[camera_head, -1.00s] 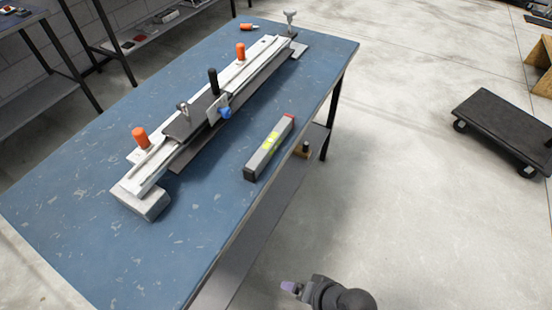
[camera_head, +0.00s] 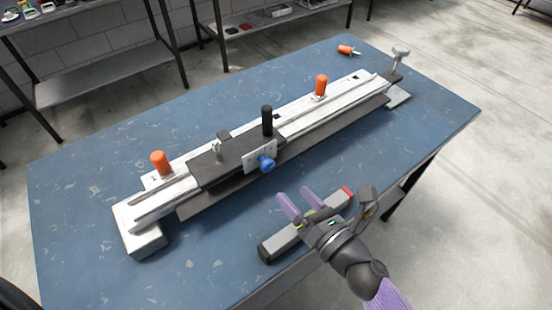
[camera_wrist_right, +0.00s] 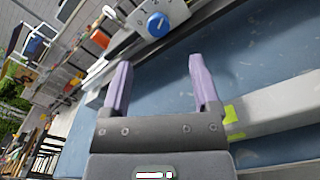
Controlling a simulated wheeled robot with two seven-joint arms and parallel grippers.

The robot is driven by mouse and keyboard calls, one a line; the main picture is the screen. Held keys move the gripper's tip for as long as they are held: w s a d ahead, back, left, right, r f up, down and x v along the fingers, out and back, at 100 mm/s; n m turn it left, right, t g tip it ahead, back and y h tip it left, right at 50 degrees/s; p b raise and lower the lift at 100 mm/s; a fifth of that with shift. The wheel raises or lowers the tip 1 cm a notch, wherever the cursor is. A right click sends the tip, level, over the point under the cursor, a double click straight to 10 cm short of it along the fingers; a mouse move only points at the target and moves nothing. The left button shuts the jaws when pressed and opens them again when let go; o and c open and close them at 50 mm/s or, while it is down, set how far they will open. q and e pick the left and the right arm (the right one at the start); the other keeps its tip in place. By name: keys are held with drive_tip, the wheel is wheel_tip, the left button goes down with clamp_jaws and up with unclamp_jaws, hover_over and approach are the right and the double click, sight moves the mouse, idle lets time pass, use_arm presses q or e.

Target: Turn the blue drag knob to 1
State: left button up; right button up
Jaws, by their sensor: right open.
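The blue drag knob (camera_head: 266,163) sits on a pale plate (camera_head: 254,157) on the front of the dark carriage of the long white rail device (camera_head: 335,106). In the right wrist view the knob (camera_wrist_right: 158,25) shows at the top, beyond and between the fingertips. Its setting is too small to read. My right gripper (camera_head: 296,204) is open and empty, over the near side of the table, short of the knob and slightly right of it. Its purple fingers also show in the right wrist view (camera_wrist_right: 160,72). My left gripper is not in view.
A grey spirit level (camera_head: 281,244) lies on the blue table (camera_head: 90,235) partly beneath my right gripper. A black upright handle (camera_head: 267,121) and orange handles (camera_head: 161,163) stand on the device. An orange-handled tool (camera_head: 347,50) lies at the back.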

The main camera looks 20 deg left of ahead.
sight(270, 169)
drive_tip(key=b+x, duration=0.1)
drive_tip(key=x, duration=0.6)
drive_tip(key=shift+w+a+b, duration=0.15)
drive_tip(key=shift+a+b, duration=0.25)
drive_tip(key=shift+w+a, duration=0.3)
drive_tip(key=shift+a, duration=0.1)
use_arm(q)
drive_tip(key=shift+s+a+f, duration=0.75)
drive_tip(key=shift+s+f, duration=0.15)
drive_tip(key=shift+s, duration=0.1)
use_arm(e)
drive_tip(key=shift+c, duration=0.3)
drive_tip(key=c, duration=0.7)
drive_tip(key=shift+c, duration=1.2)
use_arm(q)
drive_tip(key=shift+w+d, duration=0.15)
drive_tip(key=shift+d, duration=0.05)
use_arm(e)
clamp_jaws()
